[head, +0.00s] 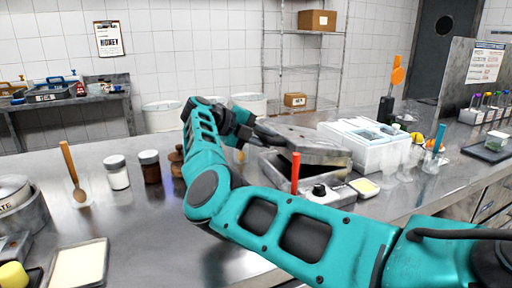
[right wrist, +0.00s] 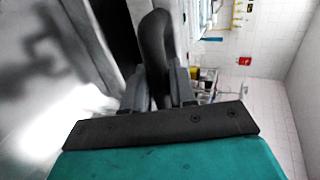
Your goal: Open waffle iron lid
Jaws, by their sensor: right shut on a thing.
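The waffle iron stands on the steel counter in the middle of the head view. Its grey lid (head: 312,147) is tilted, with a dark gap between it and the base (head: 322,178). A black handle (head: 268,134) sticks out from the lid's left side. My right gripper (head: 250,136) is shut on this handle. The right wrist view shows the dark handle (right wrist: 156,45) between the fingers (right wrist: 158,92). My right arm hides part of the base's front left. My left gripper is not in view.
Jars (head: 117,172) and a wooden spoon (head: 70,170) stand on the left.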

